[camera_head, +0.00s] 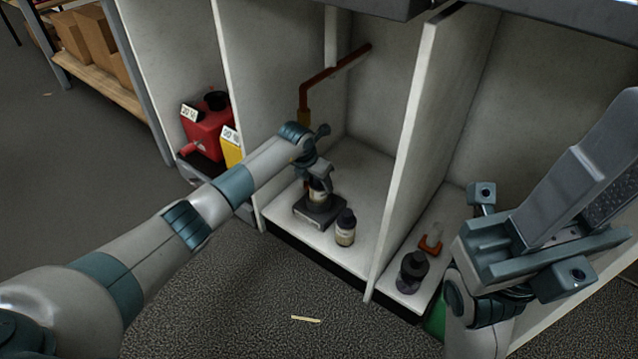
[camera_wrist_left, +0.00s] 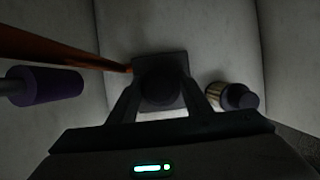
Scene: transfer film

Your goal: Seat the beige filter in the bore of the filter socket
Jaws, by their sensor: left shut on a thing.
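My left gripper (camera_head: 317,172) is shut on a small cylinder with a dark top and beige body (camera_head: 318,188), which I take for the beige filter. It points down over a dark square block (camera_head: 305,214), likely the filter socket, on the floor of the middle bay. In the left wrist view, the held thing's round dark top (camera_wrist_left: 162,90) sits between the fingers, in front of the dark block (camera_wrist_left: 160,64). It hides the bore, so I cannot tell whether the filter is inside or above it. My right gripper (camera_head: 575,200) is raised at the right; its jaw gap is unclear.
A dark-capped beige jar (camera_head: 345,229) stands right of the block, near the bay's front edge. A red-brown pipe (camera_head: 335,70) crosses the bay behind. White partitions (camera_head: 412,150) flank it. A dark round object (camera_head: 412,268) stands in the right bay. A red can (camera_head: 208,128) is left.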

